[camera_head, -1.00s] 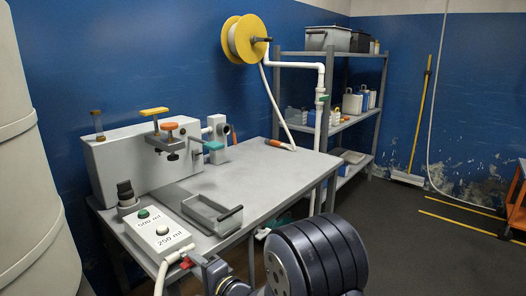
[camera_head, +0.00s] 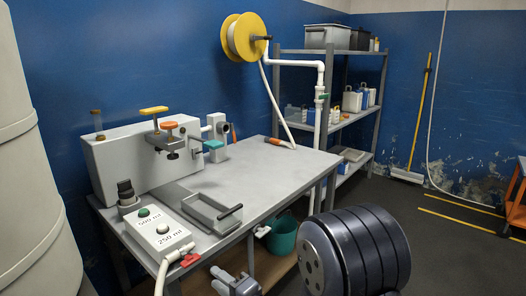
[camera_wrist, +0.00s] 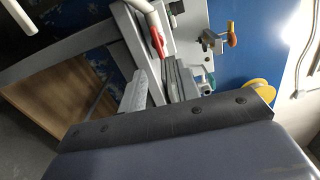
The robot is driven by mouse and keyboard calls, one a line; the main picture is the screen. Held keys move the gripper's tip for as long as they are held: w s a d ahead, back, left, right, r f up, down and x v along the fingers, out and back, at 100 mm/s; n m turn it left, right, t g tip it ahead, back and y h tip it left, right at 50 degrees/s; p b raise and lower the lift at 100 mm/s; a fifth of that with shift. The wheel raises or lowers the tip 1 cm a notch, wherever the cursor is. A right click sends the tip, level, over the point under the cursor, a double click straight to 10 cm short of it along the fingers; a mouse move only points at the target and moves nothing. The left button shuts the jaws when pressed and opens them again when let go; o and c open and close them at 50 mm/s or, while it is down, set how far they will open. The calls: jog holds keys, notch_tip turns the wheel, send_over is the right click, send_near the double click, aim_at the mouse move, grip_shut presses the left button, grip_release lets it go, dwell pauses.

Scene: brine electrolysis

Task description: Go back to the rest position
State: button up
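My gripper (camera_head: 236,284) is low at the bottom edge of the head view, partly cut off, beside the near table edge and below its top. A pale grey piece of it (camera_wrist: 133,95) shows in the wrist view, past my large grey wrist part. Nothing is clearly held, and the finger gap cannot be made out. A red valve handle (camera_head: 190,260) sits on the white pipe at the table's front corner, apart from my gripper; it also shows in the wrist view (camera_wrist: 157,40).
A teal bucket (camera_head: 284,238) stands beneath. Shelves (camera_head: 345,125) stand behind. Floor at right is clear before an orange cart (camera_head: 517,205).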

aim_at(195, 260)
jog(key=x, duration=0.9)
jog(key=shift+w+a+f+b, duration=0.15)
jog(key=shift+a+b, duration=0.25)
jog(key=n+b, duration=0.2)
jog(key=n, duration=0.2)
jog(key=shift+d, duration=0.1)
jog(key=shift+r+n+b, duration=0.1)
jog(key=shift+n+b, duration=0.4)
jog(key=shift+n, duration=0.6)
jog(key=shift+r+n+b, duration=0.15)
jog(key=shift+n+b, duration=0.35)
jog(key=shift+n, duration=0.6)
